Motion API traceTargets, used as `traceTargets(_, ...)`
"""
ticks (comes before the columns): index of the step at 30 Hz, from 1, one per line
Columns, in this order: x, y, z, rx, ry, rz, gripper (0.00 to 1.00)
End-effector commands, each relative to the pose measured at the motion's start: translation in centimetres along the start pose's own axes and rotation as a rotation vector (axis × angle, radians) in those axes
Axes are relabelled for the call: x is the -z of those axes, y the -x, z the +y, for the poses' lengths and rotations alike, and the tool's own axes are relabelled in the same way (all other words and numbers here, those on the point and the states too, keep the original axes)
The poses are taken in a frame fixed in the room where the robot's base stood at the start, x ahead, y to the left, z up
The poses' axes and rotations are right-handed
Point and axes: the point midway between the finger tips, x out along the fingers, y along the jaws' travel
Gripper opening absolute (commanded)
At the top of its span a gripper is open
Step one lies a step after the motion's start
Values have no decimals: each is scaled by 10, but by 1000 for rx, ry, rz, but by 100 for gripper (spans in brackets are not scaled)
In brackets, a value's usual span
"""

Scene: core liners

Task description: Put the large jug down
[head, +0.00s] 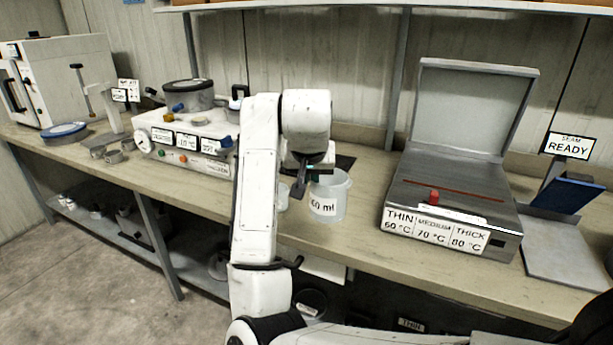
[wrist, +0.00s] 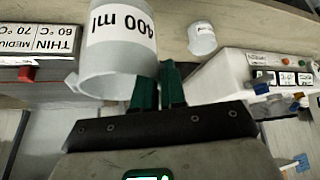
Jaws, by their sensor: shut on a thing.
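The large jug (head: 328,197) is a whitish, see-through vessel with a black-on-white volume label. In the wrist view the large jug (wrist: 118,58) reads "400 ml". My gripper (head: 310,176) is at the jug's left side in the head view. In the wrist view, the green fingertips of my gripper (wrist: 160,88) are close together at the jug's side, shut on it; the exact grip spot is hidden. The jug looks upright over the bench (head: 375,245), near its front half. I cannot tell whether its base touches the bench top.
A smaller cup (wrist: 201,38) stands beside the jug, partly behind my arm in the head view. A heat sealer (head: 455,195) with its lid raised stands to the right. A white machine (head: 185,130) with knobs stands left. A shelf (head: 400,8) runs above.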

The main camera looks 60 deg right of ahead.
Motion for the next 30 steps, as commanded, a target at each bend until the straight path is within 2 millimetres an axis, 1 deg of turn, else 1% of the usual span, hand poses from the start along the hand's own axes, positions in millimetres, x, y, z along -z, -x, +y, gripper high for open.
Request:
traceTargets(3,-5,7,0,1,0,1,0)
traceTargets(6,-6,10,1,1,0,1,0)
traceTargets(8,-7,10,0,2,1,1,0)
traceTargets(11,-9,5,-6,12,23,-1,0)
traceTargets(14,-16,-7,-24,48,86,-3,0)
traceTargets(17,-34,-25,-52,107,181,-5,0)
traceTargets(18,-44,-32,-64,132,224,-5,0)
traceTargets(20,-61,-43,-82,174,286,-5,0)
traceTargets(21,-74,-50,-93,200,328,-6,0)
traceTargets(23,-94,-60,-108,238,384,-7,0)
traceTargets(24,-108,-66,-117,261,421,-6,0)
traceTargets(26,-130,-74,-130,296,474,-7,0)
traceTargets(27,-145,-80,-137,319,507,-6,0)
traceTargets(29,-170,-87,-147,351,557,-8,0)
traceTargets(30,-187,-92,-152,373,590,-8,0)
